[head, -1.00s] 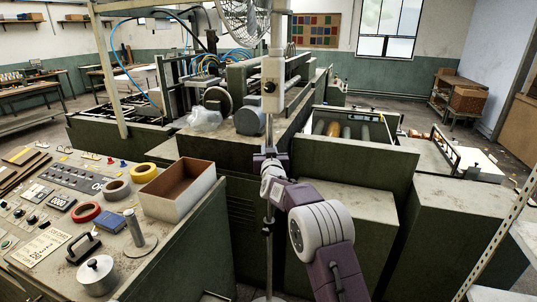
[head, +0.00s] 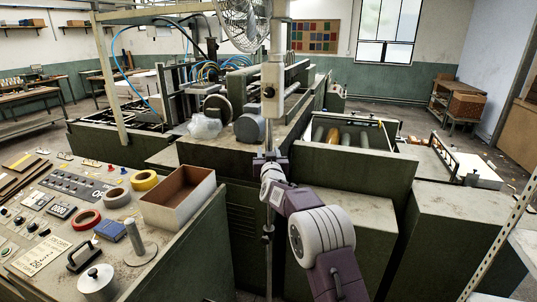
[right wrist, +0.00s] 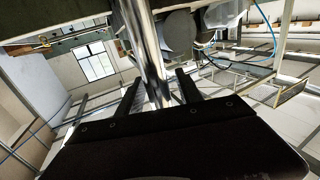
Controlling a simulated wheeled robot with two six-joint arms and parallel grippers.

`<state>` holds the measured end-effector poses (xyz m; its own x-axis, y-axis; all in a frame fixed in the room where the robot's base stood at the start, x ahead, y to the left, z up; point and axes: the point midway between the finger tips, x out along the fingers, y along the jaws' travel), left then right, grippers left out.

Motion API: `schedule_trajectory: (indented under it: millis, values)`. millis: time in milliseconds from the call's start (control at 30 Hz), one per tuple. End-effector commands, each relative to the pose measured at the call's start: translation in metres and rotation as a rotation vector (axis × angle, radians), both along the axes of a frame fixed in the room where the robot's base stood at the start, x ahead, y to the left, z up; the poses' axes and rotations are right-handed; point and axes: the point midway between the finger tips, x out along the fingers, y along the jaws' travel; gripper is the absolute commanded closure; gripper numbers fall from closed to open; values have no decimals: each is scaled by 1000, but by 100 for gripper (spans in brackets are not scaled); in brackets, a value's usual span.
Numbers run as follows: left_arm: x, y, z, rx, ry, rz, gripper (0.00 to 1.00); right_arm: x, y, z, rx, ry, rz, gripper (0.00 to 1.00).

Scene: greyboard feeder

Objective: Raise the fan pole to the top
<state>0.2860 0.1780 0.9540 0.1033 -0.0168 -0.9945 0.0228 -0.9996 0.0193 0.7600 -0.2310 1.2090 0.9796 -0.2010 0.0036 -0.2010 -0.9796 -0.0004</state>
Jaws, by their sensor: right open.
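The fan (head: 243,24) has a wire cage and sits at the top of the head view, partly cut off. Its upright pole (head: 268,137) has a pale thick upper part, a boxy collar with a dark knob (head: 269,90), and a thinner rod (head: 268,215) below. My right gripper (head: 270,160) is at the pole below the collar. In the right wrist view the shiny pole (right wrist: 148,45) runs between the two spread dark fingers of the right gripper (right wrist: 156,90), which is open around it. Contact cannot be told. My left gripper is not in view.
A green machine (head: 245,155) stands close behind the pole. A control desk on the left carries an open box (head: 178,205), tape rolls (head: 143,180) and a metal spindle (head: 139,245). Green cabinets (head: 455,215) stand right. A perforated post (head: 497,240) rises at the right edge.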

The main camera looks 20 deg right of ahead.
Motion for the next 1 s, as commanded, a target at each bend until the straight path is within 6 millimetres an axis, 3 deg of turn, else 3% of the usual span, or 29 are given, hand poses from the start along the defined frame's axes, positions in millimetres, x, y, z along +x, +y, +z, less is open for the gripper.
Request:
schedule_trajectory:
  millis: [167,400,600,1000]
  values:
    - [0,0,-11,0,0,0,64,-17,4,-3,0,0,1,57]
    - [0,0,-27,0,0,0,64,-60,13,-2,0,-2,2,57]
    - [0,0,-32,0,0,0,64,-85,17,-1,0,-3,0,57]
    - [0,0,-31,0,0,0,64,-90,17,6,0,-10,-3,57]
